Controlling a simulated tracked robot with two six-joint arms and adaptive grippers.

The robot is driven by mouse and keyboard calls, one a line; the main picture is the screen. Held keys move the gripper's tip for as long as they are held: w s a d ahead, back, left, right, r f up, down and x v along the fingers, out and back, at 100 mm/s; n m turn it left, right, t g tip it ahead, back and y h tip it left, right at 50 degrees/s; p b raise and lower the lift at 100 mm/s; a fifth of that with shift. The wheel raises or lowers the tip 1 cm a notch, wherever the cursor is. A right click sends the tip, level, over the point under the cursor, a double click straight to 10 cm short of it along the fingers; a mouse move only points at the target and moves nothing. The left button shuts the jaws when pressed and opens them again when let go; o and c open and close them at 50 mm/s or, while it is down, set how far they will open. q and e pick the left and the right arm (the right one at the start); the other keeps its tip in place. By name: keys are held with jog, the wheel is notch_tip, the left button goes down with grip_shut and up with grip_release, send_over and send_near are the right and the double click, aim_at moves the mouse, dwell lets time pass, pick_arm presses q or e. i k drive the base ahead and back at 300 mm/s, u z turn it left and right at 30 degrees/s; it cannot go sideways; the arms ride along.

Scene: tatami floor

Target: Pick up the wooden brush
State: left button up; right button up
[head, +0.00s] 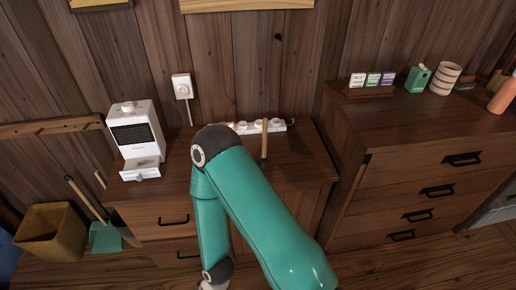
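An upright, thin wooden stick (265,139) stands at the cabinet top near the white power strip. It may be the wooden brush's handle; its lower end is hidden behind my arm, and I cannot make out bristles. One of my teal arms rises from the bottom, bends in front of the cabinet and comes back down. Its wrist end is cut off at the bottom edge. Neither gripper shows.
A low wooden cabinet (153,218) bears a white appliance (136,140) and a power strip (245,128). A taller drawer chest (425,122) stands right, with small boxes and cups on it. A yellow bin (50,231) and green dustpan (104,238) are left.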

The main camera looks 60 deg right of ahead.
aim_at(263, 163)
jog(key=u, duration=1.15)
jog(key=i, duration=0.15)
jog(key=u, duration=3.35)
jog(key=i, duration=0.6)
jog(key=u, duration=5.6)
jog(key=i, duration=0.5)
